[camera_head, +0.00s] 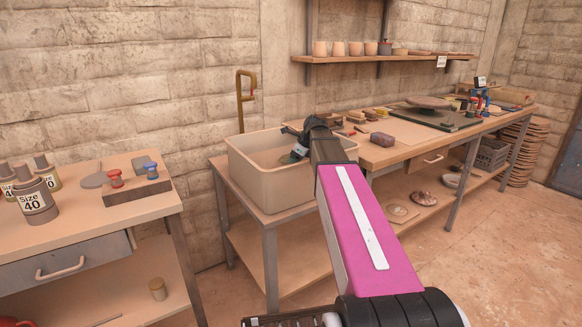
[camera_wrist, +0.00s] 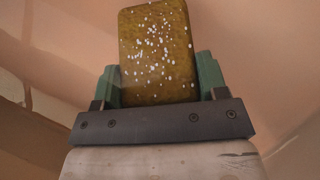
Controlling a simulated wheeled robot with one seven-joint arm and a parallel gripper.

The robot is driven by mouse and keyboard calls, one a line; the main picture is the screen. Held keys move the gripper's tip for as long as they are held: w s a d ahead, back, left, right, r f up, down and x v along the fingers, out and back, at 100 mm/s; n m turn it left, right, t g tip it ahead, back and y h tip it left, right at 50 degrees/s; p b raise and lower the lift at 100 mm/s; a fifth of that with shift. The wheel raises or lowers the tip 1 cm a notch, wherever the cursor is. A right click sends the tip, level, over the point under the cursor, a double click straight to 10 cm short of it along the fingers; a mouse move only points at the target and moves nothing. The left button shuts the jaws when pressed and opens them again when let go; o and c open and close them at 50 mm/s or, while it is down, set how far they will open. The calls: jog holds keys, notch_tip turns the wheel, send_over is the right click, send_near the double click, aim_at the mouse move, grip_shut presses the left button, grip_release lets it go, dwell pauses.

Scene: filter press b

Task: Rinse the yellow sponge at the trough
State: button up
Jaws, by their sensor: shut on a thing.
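The trough (camera_head: 262,187) is a beige open basin on a wooden table under a brass tap (camera_head: 241,100). My gripper (camera_head: 294,155) is over the trough's right part, its tip at or below rim level. In the wrist view my gripper (camera_wrist: 160,85) has its green fingers shut on the sponge (camera_wrist: 157,50). The sponge is dark yellow-brown with white specks on its face. In the head view the sponge cannot be made out. Whether it touches the trough bottom or any water cannot be told.
A bench (camera_head: 405,148) at right carries a purple-brown block (camera_head: 382,139), small tools and a dark board with a disc. At left, another bench (camera_head: 95,225) holds bottles marked Size 40 (camera_head: 35,200) and a block with red and blue items. Open floor lies at front right.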

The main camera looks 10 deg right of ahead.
jog(key=shift+r, duration=0.1)
dwell(0.4)
notch_tip(320, 180, up, 19)
dwell(2.2)
jog(key=shift+r, duration=0.1)
dwell(1.9)
jog(key=shift+r, duration=1.95)
